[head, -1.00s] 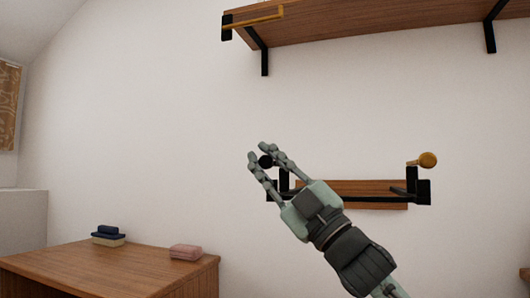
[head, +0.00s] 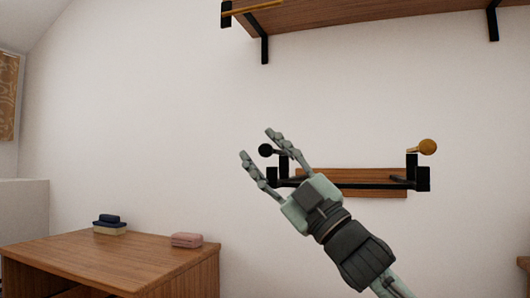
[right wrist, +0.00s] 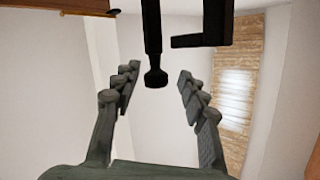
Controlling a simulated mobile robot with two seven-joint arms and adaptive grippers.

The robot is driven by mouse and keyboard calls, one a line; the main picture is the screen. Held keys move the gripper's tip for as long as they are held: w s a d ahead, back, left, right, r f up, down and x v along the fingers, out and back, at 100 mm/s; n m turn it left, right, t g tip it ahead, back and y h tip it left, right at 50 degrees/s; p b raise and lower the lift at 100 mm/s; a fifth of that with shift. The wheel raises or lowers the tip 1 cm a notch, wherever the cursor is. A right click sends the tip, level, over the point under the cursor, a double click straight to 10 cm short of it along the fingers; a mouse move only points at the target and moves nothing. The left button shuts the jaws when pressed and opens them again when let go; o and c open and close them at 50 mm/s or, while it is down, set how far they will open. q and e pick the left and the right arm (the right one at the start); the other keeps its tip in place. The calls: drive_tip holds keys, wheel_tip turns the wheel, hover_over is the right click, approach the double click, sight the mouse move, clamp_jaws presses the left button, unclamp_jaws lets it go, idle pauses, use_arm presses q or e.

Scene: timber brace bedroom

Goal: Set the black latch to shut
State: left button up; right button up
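The black latch is a dark bar with a round black knob (head: 265,150) at its end, at the left end of a wooden board on the wall. The knob appears raised above the black bracket. My right gripper (head: 257,143) is open, with one finger on each side of the knob in the head view. In the right wrist view the knob (right wrist: 156,78) hangs between the spread fingers, with visible gaps on both sides. Part of the latch's bar is hidden behind the fingers and hand. My left gripper is not in view.
A yellow-knobbed latch (head: 427,147) is at the right end of the wooden board (head: 365,177). A wooden shelf (head: 370,14) on black brackets is above. A wooden desk (head: 110,262) at lower left holds a pink box (head: 187,240) and a dark blue stacked item (head: 109,219).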

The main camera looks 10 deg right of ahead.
drive_tip(key=v, duration=1.2)
idle(0.5)
